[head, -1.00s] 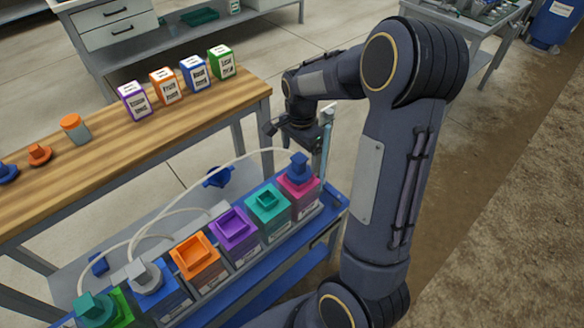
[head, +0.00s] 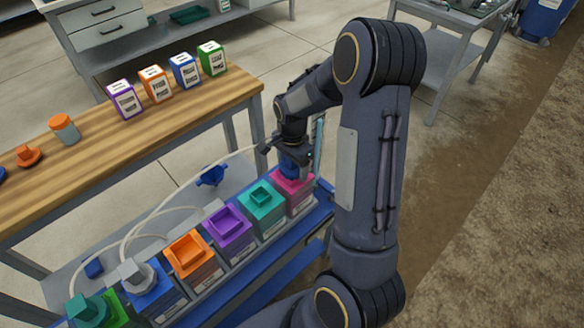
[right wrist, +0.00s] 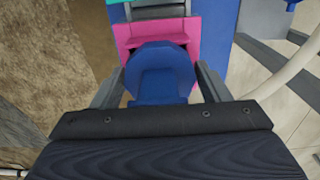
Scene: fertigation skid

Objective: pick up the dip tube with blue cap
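The blue cap (head: 288,170) of the dip tube sits in the top of the pink tank (head: 297,186), at the far right end of the row. The tube below the cap is hidden inside the tank. My right gripper (head: 293,158) is right above the tank, pointing down at the cap. In the right wrist view the blue cap (right wrist: 162,80) lies between the two fingers of my right gripper (right wrist: 160,88), one on each side, with a gap visible at each side. My left gripper is not in view.
Teal (head: 262,210), purple (head: 229,232) and orange (head: 188,254) tanks stand beside the pink one on the blue skid. A pale hose (head: 190,185) arches behind them. The wooden bench (head: 170,125) holds several labelled boxes and an orange-lidded jar (head: 64,129).

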